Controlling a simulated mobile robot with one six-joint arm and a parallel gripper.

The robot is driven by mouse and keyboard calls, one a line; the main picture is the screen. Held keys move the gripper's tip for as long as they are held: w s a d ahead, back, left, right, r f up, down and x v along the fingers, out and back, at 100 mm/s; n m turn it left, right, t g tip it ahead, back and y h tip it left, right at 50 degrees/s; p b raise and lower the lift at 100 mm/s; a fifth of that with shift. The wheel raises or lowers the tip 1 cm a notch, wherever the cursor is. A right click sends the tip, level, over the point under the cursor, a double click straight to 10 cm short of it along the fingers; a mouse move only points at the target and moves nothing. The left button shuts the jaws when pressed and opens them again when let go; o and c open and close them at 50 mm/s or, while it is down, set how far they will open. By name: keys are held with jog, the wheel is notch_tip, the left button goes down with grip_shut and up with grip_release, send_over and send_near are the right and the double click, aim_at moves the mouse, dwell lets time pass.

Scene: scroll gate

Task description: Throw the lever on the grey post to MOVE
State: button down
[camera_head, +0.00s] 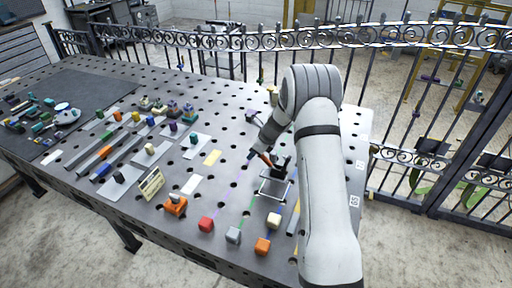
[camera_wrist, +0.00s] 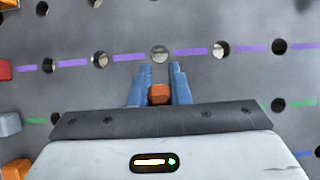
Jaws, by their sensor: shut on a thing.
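My gripper (camera_wrist: 160,75) has its two blue-grey fingers closed on an orange-brown knob (camera_wrist: 159,95), which I take to be the lever's end. In the head view my gripper (camera_head: 257,152) reaches down over the table from the right. A short red-orange lever (camera_head: 266,160) shows beside its fingers, next to a small dark post (camera_head: 283,166). A pale square frame (camera_head: 274,188) is at the foot of the post. My arm hides part of this area. I cannot read any MOVE label.
Red (camera_head: 206,224), grey (camera_head: 233,236), white (camera_head: 274,220) and orange (camera_head: 262,246) blocks line the table's near edge. Coloured lines run from them across the perforated table (camera_head: 225,180). A small sign (camera_head: 151,185) stands left. An iron fence (camera_head: 230,42) runs behind.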

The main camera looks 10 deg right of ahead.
jog(key=shift+a, duration=0.1)
jog(key=c, duration=1.7)
grip_release()
jog(key=o, duration=0.3)
jog(key=shift+o, duration=0.2)
jog(key=shift+d+r, duration=0.25)
jog(key=shift+r, duration=0.05)
jog(key=b+v, duration=0.1)
jog(key=v, duration=0.6)
jog(key=shift+s+r+b, duration=0.1)
jog(key=shift+b, duration=0.2)
